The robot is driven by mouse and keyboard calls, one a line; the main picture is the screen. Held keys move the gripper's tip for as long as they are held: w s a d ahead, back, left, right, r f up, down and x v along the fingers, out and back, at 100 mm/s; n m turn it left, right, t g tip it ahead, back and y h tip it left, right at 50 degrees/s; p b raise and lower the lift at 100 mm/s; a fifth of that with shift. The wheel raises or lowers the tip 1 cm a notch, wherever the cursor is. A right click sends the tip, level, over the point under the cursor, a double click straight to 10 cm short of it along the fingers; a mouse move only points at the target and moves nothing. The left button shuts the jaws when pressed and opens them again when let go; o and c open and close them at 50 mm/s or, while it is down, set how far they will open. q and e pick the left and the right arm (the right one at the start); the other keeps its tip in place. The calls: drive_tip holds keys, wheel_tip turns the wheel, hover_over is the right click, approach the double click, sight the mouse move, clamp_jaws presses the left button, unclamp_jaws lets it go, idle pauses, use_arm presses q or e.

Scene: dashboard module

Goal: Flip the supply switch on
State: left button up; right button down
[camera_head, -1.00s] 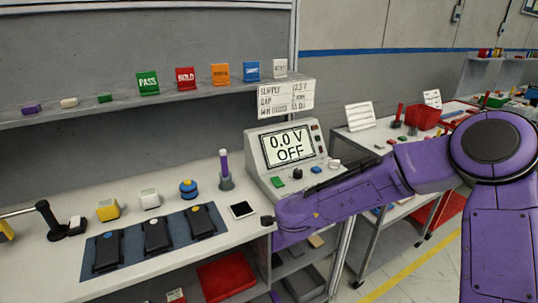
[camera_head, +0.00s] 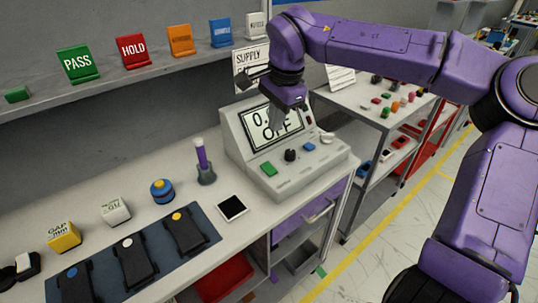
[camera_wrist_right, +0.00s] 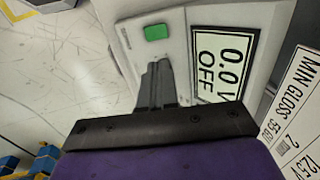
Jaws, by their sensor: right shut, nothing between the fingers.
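The grey supply unit (camera_head: 262,175) stands on the bench, and its display (camera_head: 258,132) reads "OFF" under a partly covered voltage. The wrist view shows "0.0 V OFF" on the display (camera_wrist_right: 222,62). A green button (camera_head: 269,168), a black knob (camera_head: 290,155) and a blue button (camera_head: 309,147) sit on its sloped front. The green button also shows in the wrist view (camera_wrist_right: 156,32). My right gripper (camera_head: 277,122) is shut and empty, pointing down in front of the display. In the wrist view its fingers (camera_wrist_right: 156,68) appear just below the green button. My left gripper is out of view.
A blue mat (camera_head: 205,215) bears several black items. A shelf (camera_head: 115,87) with coloured signs runs behind. A second table (camera_head: 350,105) stands to the right.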

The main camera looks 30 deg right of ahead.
approach(266, 165)
drive_tip(key=f, duration=0.3)
drive_tip(key=w+f+p, duration=0.1)
drive_tip(key=f, duration=0.2)
drive_tip(key=shift+w+a+f, duration=0.1)
drive_tip(key=shift+w+f, duration=0.05)
drive_tip(key=shift+f, duration=0.25)
